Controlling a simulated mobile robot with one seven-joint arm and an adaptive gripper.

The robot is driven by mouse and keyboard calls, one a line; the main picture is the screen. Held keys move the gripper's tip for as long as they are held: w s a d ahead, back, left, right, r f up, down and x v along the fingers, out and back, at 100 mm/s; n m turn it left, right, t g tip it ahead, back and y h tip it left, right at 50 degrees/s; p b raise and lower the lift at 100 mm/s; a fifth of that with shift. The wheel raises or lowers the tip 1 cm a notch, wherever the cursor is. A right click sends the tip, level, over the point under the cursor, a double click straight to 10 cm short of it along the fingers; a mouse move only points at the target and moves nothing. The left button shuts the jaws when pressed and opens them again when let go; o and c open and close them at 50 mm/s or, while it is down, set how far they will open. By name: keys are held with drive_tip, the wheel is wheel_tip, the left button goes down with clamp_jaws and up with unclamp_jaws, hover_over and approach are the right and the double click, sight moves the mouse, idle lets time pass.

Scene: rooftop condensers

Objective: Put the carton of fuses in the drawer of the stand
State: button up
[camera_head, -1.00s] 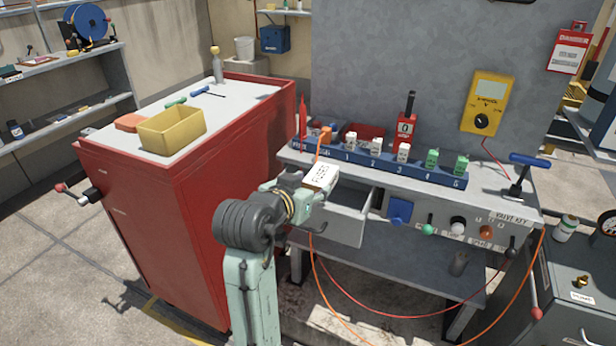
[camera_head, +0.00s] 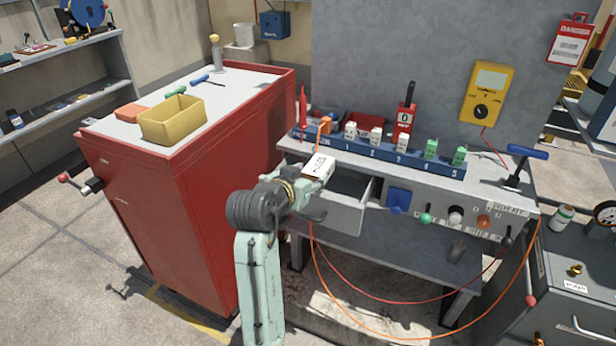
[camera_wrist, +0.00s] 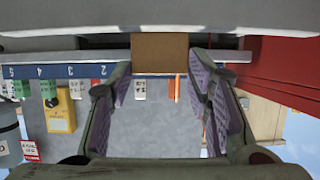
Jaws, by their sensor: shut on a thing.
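The carton of fuses (camera_head: 319,166) is a small box with a white labelled top, and its brown side (camera_wrist: 160,52) shows in the wrist view. My gripper (camera_wrist: 160,68) is shut on it, with one finger on either side near the tips. In the head view my gripper (camera_head: 300,182) holds the carton over the left part of the drawer. The drawer (camera_head: 349,212) of the stand (camera_head: 450,198) is pulled open, with its grey inside partly visible. My gripper and the carton hide its left part. I cannot tell the height of the carton above the drawer rim.
A blue rack (camera_head: 385,150) with several fuse blocks and a red lever stands on the stand behind the drawer. A red cabinet (camera_head: 190,190) with a yellow bin (camera_head: 172,122) is close on the left. Orange and red cables (camera_head: 420,335) hang below the stand.

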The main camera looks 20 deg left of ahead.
drive_tip(key=shift+f, duration=0.55)
drive_tip(key=o, duration=1.2)
drive_tip(key=shift+c, duration=0.2)
drive_tip(key=shift+r, duration=0.1)
drive_tip(key=shift+r, duration=0.3)
drive_tip(key=shift+r+p, duration=0.45)
drive_tip(key=shift+r, duration=0.15)
drive_tip(key=b+v, duration=0.2)
drive_tip(key=v, duration=1)
drive_tip(key=shift+f+b, duration=0.3)
drive_tip(key=shift+f, duration=0.05)
